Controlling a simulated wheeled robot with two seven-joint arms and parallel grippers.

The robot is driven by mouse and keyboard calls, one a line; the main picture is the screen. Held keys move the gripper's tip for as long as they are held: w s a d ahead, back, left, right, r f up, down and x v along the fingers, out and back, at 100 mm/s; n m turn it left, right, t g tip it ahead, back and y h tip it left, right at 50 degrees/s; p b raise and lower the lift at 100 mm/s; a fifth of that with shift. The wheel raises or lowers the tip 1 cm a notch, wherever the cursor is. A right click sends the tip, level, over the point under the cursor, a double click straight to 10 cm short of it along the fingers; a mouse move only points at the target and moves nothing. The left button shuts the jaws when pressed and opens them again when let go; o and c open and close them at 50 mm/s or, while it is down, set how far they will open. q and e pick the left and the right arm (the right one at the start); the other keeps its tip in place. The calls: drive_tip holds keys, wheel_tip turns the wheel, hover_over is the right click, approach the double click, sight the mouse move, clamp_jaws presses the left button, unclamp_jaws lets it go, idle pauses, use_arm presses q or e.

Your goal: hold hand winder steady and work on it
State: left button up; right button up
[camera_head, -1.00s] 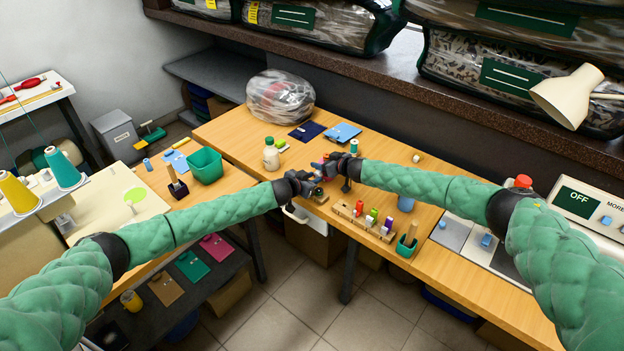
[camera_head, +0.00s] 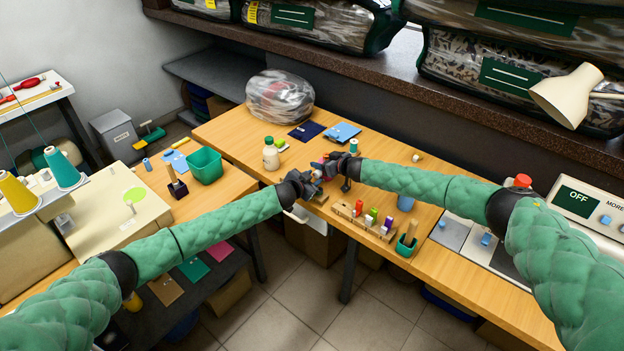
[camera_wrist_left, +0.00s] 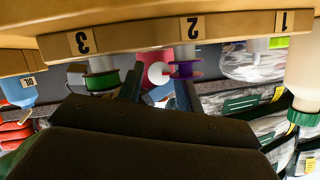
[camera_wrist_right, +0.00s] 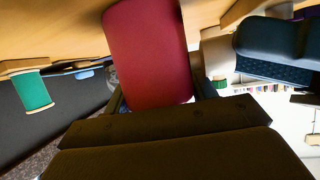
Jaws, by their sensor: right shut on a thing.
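The hand winder is small and mostly hidden between my grippers in the head view; a crimson part of it (camera_head: 318,165) shows there. In the right wrist view this crimson block (camera_wrist_right: 148,55) sits between the fingers of my right gripper (camera_wrist_right: 160,98), which is shut on it. My right gripper (camera_head: 330,167) comes from the right in the head view. My left gripper (camera_head: 313,179) is close to it, at the table's front edge. In the left wrist view its fingers (camera_wrist_left: 157,88) are apart, with a white round knob (camera_wrist_left: 158,73) and pink part beyond the gap.
A numbered wooden rack (camera_head: 362,221) with coloured spools stands right of the grippers. A white bottle (camera_head: 271,154), a teal bin (camera_head: 205,165) and a wrapped bundle (camera_head: 280,96) stand left and behind.

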use_arm(q)
drive_tip(key=v, duration=1.2)
